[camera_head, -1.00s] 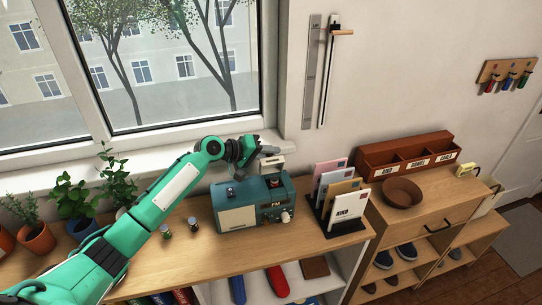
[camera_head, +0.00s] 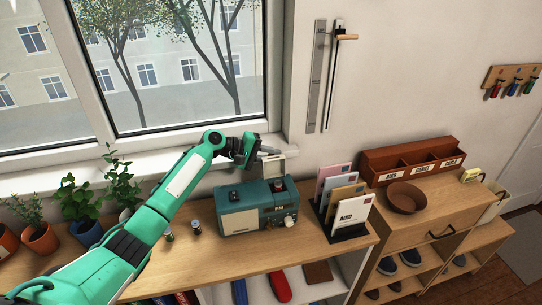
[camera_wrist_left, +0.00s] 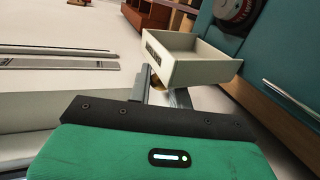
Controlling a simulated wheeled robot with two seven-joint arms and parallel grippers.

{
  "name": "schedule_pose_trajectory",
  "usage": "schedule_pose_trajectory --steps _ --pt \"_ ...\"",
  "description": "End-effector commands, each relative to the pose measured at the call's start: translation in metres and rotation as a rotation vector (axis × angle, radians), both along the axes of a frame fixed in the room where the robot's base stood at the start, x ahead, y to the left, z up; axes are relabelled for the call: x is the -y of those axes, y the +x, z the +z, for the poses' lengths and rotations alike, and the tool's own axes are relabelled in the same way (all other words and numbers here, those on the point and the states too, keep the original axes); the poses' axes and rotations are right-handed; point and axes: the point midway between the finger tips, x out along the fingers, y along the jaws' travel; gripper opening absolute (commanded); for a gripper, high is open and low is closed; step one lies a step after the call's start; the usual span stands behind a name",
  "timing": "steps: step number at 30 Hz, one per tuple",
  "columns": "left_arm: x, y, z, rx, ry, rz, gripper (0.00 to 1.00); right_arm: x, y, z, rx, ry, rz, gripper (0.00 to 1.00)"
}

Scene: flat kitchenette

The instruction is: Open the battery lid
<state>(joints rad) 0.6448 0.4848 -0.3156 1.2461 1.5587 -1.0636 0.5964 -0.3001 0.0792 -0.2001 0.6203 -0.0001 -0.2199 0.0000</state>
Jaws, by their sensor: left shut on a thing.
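The teal radio (camera_head: 252,208) with a cream speaker front stands on the wooden shelf top. Its cream battery lid (camera_head: 272,168) stands raised at the top rear, tilted up from the case; a dark opening with a reddish-brown part shows below it. My left gripper (camera_head: 268,152) is at the lid's upper edge. In the left wrist view the lid (camera_wrist_left: 190,62) looks like a shallow open tray, and the fingers of the left gripper (camera_wrist_left: 160,88) are shut at its near edge, with their tips partly hidden. My right gripper is in neither view.
Two small batteries (camera_head: 196,227) stand left of the radio. A letter rack (camera_head: 347,234) with envelopes stands close to its right. Potted plants (camera_head: 84,205) line the left, and the window sill (camera_head: 150,168) runs behind. A brown bowl (camera_head: 406,195) sits farther right.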

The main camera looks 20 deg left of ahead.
Motion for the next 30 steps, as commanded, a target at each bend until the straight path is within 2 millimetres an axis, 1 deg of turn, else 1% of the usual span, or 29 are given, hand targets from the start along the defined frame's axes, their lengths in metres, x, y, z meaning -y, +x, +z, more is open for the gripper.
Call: schedule_pose_trajectory --steps 7,8,10,11,18,21,23,26,30 --pt "0.000 0.000 0.000 0.001 0.001 0.001 0.00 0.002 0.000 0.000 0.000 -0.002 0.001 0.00" --pt "0.000 0.000 0.000 0.001 0.001 0.001 0.22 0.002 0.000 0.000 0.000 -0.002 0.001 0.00" --pt "0.000 0.000 0.000 0.001 0.001 0.001 0.36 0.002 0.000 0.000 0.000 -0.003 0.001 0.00" --pt "0.000 0.000 0.000 0.001 0.001 0.001 0.37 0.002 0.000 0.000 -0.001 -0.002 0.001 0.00" --pt "-0.001 0.000 0.000 0.001 0.001 0.001 0.37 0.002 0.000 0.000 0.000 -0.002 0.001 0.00" --pt "-0.005 -0.003 0.001 0.001 0.002 0.001 0.37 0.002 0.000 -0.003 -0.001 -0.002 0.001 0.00" --pt "-0.011 -0.006 0.002 0.001 0.002 0.002 0.37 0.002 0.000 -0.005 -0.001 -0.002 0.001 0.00" --pt "-0.025 -0.015 0.008 0.003 0.005 0.002 0.37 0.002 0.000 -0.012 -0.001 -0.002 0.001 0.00" --pt "-0.051 -0.031 0.020 0.003 0.005 0.002 0.37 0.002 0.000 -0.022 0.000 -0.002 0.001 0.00"
